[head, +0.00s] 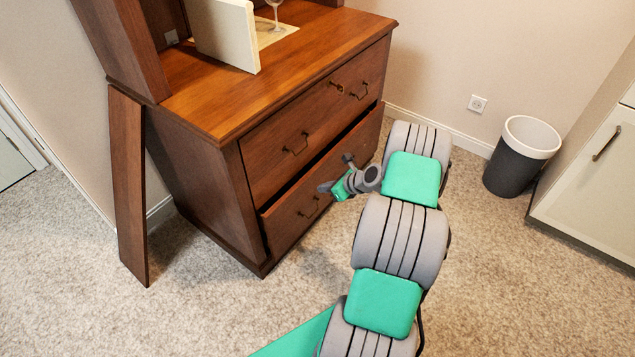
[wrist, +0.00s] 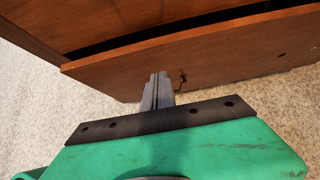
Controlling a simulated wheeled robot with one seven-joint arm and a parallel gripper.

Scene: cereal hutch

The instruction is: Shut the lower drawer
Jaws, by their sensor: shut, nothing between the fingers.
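The lower drawer (head: 283,228) of the brown wooden hutch stands slightly open, with a dark gap along its top edge. In the wrist view its front panel (wrist: 205,52) slants across the picture with the same dark gap above it. My gripper (head: 325,187) is shut and empty, close to the drawer front near its left handle (head: 309,207). In the wrist view the shut fingers (wrist: 158,80) point at the panel, beside a dark handle (wrist: 181,82). I cannot tell whether they touch it. My arm hides the right part of the drawer front.
The upper drawer (head: 318,117) above looks shut. A loose board (head: 129,190) leans against the hutch's left side. A pale box (head: 224,32) and a glass (head: 275,12) stand on top. A bin (head: 521,155) and white cabinet (head: 597,190) stand right. Carpet in front is clear.

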